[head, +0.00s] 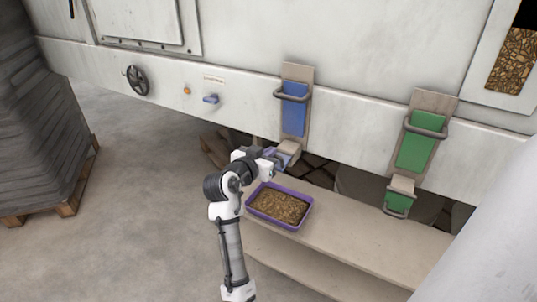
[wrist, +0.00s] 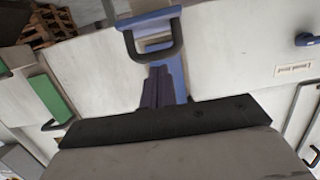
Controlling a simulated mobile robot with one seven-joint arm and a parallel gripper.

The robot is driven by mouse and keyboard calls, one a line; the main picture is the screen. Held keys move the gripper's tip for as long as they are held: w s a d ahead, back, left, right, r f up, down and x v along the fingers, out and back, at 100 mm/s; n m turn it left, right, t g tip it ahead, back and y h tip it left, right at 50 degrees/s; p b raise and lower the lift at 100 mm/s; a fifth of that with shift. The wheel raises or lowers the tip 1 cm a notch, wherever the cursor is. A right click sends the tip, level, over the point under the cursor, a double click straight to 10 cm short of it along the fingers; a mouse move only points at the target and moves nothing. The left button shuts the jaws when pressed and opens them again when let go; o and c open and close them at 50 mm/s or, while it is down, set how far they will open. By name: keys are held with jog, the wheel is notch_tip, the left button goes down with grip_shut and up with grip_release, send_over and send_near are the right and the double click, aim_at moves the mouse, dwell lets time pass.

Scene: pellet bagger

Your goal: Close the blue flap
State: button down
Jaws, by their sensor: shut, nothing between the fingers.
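The blue chute has an upper blue panel (head: 293,118) with a dark loop handle, on a beige backing on the white machine wall. Below it, a smaller blue flap (head: 283,158) is partly hidden by my gripper (head: 272,156). In the wrist view, a blue piece (wrist: 148,18) with a dark loop handle (wrist: 152,48) lies just beyond my fingers (wrist: 160,88). The fingers are together and empty. They appear close to the handle; I cannot tell whether they touch it. The flap's exact angle is unclear.
A purple tray of pellets (head: 279,206) stands on the beige bench (head: 345,235) below the blue chute. A green panel (head: 421,140) and lower green flap (head: 397,203) are to the right. A handwheel (head: 136,80) and blue knob (head: 211,99) are to the left.

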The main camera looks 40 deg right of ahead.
jog(key=shift+s+a+f+t+h+b, duration=0.15)
jog(key=shift+f+t+h+b, duration=0.3)
jog(key=shift+b, duration=1.1)
notch_tip(320, 180, down, 12)
jog(key=d+t+h+b, duration=0.1)
jog(key=h+b, duration=0.5)
jog(key=b, duration=2.5)
jog(key=shift+w+d+r+t, duration=0.25)
jog(key=shift+w+d+t, duration=0.2)
jog(key=shift+t, duration=0.1)
